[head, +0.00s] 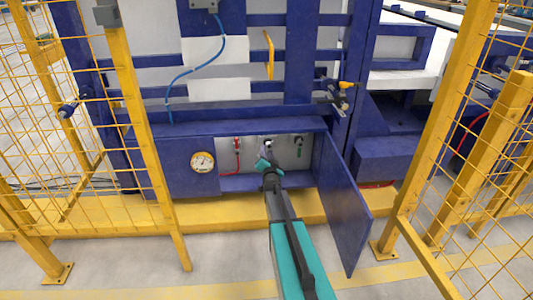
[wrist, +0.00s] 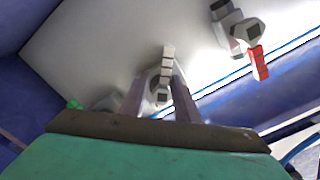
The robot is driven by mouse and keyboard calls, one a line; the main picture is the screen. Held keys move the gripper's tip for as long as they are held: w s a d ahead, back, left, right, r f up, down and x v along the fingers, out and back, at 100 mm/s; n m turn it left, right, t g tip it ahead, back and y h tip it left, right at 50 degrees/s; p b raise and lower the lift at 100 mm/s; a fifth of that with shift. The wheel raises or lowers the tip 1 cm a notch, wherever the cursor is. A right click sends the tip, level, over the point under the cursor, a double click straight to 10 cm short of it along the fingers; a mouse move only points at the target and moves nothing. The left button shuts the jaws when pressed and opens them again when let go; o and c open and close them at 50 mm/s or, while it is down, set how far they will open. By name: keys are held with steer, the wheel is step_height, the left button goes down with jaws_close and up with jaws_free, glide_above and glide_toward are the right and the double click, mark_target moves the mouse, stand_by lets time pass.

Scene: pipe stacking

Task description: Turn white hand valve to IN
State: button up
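The white hand valve (wrist: 168,54) shows in the wrist view with its pale lever pointing up in the picture. Its grey body lies between the two fingers of my gripper (wrist: 162,80). The fingers are apart, one on each side of the valve; whether either touches it, I cannot tell. In the head view my gripper (head: 264,163) is inside the open blue cabinet, in front of the white valve (head: 269,142) on the pale back panel, and partly hides it. No IN marking is readable.
A red-handled valve (head: 237,146) is left of the white one and a green-handled valve (head: 299,150) right. The red handle (wrist: 259,63) also shows in the wrist view. The open blue door (head: 343,205) stands right of my arm. A gauge (head: 202,162) is at left; yellow fences flank.

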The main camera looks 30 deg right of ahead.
steer(key=shift+w+a+r, duration=0.1)
steer(key=shift+a, duration=0.15)
steer(key=p+v, duration=0.3)
steer(key=v, duration=1)
steer(key=shift+s+p, duration=0.3)
steer(key=shift+s, duration=0.1)
stand_by(0.5)
